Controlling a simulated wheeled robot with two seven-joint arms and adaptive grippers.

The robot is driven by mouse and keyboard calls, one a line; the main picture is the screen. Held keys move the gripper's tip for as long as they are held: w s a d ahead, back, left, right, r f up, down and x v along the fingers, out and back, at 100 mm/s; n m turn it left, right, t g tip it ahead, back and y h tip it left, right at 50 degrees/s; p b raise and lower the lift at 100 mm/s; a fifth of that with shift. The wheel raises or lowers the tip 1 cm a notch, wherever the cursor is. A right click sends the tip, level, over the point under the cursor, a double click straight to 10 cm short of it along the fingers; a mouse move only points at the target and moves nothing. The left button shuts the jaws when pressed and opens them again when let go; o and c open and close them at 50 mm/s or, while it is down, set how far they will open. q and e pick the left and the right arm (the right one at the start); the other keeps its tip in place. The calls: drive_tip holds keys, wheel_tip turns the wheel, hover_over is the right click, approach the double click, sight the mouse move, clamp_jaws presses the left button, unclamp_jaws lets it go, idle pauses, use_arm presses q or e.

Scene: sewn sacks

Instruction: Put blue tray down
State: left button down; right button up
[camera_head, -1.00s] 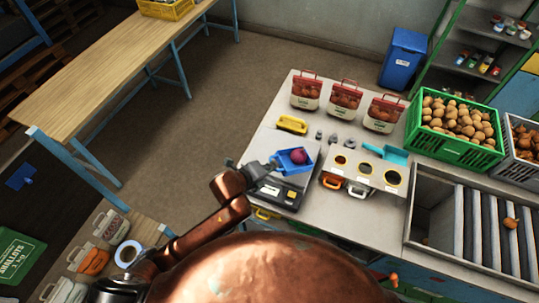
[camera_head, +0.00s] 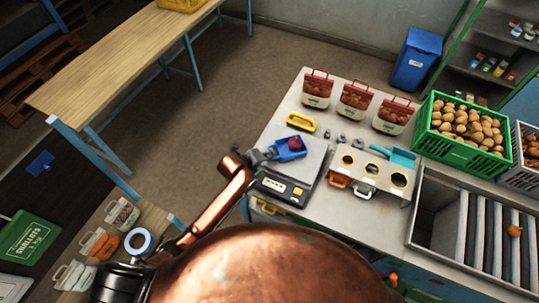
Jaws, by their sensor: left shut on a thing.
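The blue tray (camera_head: 284,152) is at the scale on the left part of the metal table, with a dark red onion (camera_head: 295,143) in it. My left gripper (camera_head: 268,154) is shut on the tray's left end. The tray is over or on the scale's plate (camera_head: 314,153); I cannot tell whether it touches. The scale's display (camera_head: 287,190) faces me. My right gripper is not in view.
A yellow-handled tool (camera_head: 301,122) lies behind the tray. Three red-and-white sacks (camera_head: 355,100) stand at the back. A white holder with round holes (camera_head: 371,166) and a teal scoop (camera_head: 397,155) are to the right. A green crate of potatoes (camera_head: 460,140) stands farther right.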

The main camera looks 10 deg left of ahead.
use_arm(q)
drive_tip(key=c, duration=2.3)
unclamp_jaws()
drive_tip(key=shift+f, duration=0.25)
drive_tip(key=shift+c, duration=0.2)
drive_tip(key=shift+s+r, duration=0.1)
drive_tip(key=b+v, duration=0.1)
drive_tip(key=v, duration=1.1)
